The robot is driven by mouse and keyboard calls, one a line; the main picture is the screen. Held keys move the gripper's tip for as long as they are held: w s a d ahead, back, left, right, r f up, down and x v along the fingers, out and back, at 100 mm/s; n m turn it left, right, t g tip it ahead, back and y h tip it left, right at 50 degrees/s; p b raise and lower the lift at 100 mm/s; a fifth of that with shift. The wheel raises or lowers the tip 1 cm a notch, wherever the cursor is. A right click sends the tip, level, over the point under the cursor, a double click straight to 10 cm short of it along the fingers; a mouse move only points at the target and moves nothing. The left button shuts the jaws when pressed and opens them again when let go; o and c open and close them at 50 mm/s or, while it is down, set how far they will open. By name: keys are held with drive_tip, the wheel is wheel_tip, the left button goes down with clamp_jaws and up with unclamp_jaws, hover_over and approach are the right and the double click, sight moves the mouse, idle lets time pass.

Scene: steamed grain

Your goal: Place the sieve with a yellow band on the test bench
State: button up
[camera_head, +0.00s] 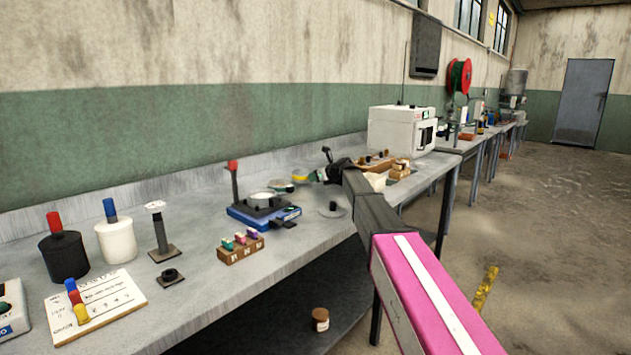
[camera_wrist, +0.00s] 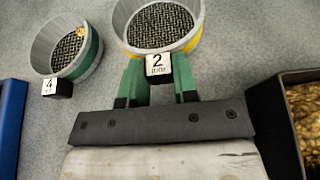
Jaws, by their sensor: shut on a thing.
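The sieve with a yellow band (camera_wrist: 192,38) is at the top of the wrist view, with a dark mesh and a small block marked 2. My gripper (camera_wrist: 160,84) has its green fingers on either side of that block and is shut on it. In the head view the yellow-banded sieve (camera_head: 300,178) shows small at the tip of my gripper (camera_head: 313,176). I cannot tell whether it touches the bench top. The test bench (camera_head: 205,285) runs along the wall.
A sieve with a green band (camera_wrist: 91,57), marked 4, stands left of it. A dark box of grain (camera_wrist: 270,100) is at the right. In the head view, a blue-based device (camera_head: 248,218) and a block with colored pegs (camera_head: 240,252) stand nearer.

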drive_tip(key=shift+f, duration=0.6)
drive_tip(key=shift+f, duration=0.1)
drive_tip(key=o, duration=1)
drive_tip(key=v, duration=1.2)
